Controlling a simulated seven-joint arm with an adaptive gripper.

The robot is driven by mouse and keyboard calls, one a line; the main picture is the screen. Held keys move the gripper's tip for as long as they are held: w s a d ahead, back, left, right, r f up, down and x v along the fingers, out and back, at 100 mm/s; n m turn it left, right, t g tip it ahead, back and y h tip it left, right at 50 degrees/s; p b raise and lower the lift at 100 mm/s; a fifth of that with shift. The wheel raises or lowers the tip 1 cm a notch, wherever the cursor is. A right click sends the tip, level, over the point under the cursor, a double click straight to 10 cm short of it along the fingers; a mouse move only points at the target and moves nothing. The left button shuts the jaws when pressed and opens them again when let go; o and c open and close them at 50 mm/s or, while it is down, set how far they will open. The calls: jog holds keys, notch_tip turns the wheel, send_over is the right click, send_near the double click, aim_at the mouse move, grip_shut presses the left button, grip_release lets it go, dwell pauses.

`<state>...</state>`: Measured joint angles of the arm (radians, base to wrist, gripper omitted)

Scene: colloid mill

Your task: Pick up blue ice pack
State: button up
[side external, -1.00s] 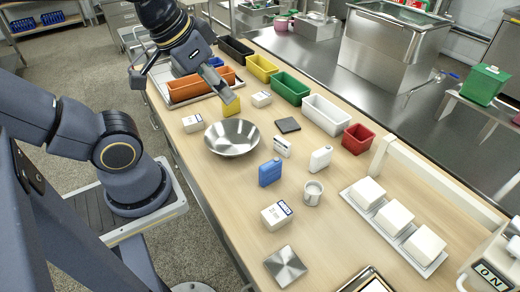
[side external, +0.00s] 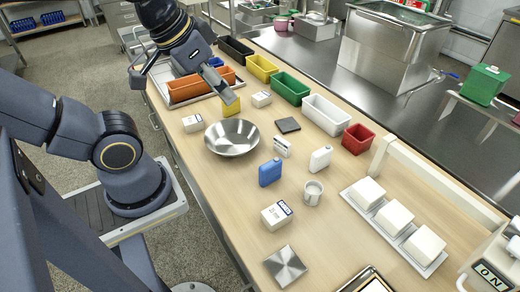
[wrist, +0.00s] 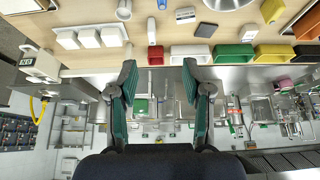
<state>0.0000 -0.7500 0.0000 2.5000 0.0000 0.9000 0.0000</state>
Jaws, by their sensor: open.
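The blue ice pack (side external: 270,172) stands upright on the wooden table, left of a white jug (side external: 320,158). In the wrist view only a sliver of the blue ice pack (wrist: 162,4) shows at the top edge.
A steel bowl (side external: 232,137) stands between my gripper and the ice pack. Near the pack are a small white box (side external: 282,147), a metal cup (side external: 313,193) and a labelled box (side external: 276,216). Coloured bins, including a red one (side external: 358,139), line the back edge.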

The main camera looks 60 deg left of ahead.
jog(key=g, duration=0.2)
send_over(270, 174)
jog(key=a, duration=0.1)
notch_tip(270, 174, down, 6)
jog(key=f+g, duration=0.1)
jog(key=f, duration=0.6)
jog(key=f+g, duration=0.1)
jog(key=f, duration=0.6)
jog(key=f+g, duration=0.1)
jog(key=f, duration=0.6)
jog(key=shift+w+a+f+n+g, duration=0.3)
jog(key=shift+f+n, duration=0.1)
jog(key=f, duration=0.5)
jog(key=shift+w+d+f, duration=0.1)
jog(key=shift+w+f, duration=0.15)
jog(key=shift+f, duration=0.05)
